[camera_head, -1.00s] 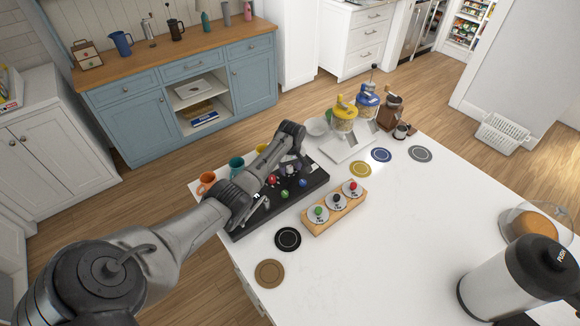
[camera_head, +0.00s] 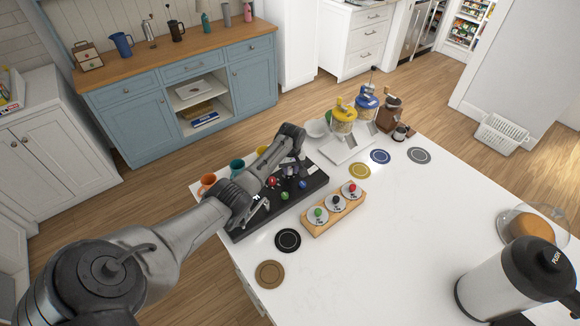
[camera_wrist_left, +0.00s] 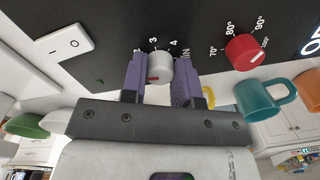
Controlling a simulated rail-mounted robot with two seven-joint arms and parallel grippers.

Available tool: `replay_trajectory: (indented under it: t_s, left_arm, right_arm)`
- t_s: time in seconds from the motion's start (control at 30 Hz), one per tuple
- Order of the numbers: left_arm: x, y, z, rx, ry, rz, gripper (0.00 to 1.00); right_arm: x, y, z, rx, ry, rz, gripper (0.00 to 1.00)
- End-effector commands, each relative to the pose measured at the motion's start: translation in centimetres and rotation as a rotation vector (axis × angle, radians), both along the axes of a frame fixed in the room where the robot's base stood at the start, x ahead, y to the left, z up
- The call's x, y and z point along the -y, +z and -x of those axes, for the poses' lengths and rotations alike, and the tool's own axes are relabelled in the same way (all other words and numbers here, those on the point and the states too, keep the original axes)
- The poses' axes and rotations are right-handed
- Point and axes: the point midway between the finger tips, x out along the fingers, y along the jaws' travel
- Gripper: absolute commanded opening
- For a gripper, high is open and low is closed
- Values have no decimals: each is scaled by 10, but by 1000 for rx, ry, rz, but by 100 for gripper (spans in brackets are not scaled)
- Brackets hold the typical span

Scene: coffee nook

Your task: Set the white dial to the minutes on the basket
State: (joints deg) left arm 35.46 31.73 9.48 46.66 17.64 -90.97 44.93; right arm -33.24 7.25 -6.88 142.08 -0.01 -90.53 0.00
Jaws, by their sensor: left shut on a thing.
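The white dial (camera_wrist_left: 160,69) sits on the black panel in the left wrist view, with a red mark at its lower left. The printed 3, 4 and MIN show around it; a figure at the left is partly hidden by a finger. My left gripper (camera_wrist_left: 161,80) has its two purple-grey fingers shut on the dial's sides. In the head view my left gripper (camera_head: 291,168) is over the far part of the black panel (camera_head: 240,232), and the arm hides the dial. I cannot tell which thing is the basket or read minutes on one. My right gripper is not in view.
A red dial (camera_wrist_left: 244,52) with degree marks and a white switch (camera_wrist_left: 67,43) are near the white dial. A teal cup (camera_wrist_left: 258,101) is close by. In the head view a wooden block (camera_head: 318,229) holds three white discs with coloured knobs.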

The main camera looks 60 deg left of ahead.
Motion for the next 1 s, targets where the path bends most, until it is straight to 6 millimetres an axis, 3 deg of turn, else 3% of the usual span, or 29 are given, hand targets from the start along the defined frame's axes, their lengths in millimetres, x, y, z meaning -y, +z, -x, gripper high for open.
replay_trajectory:
  t_s: [0.1, 0.4, 1.0]
  left_arm:
    - [0, 4, 1, -2, -100, 0, 5]
    - [0, 3, 1, -1, -386, 0, 5]
    - [-1, 1, 2, -1, -956, 0, 5]
  right_arm:
    - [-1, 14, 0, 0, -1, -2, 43]
    - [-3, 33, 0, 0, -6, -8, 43]
    - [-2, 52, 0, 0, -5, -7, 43]
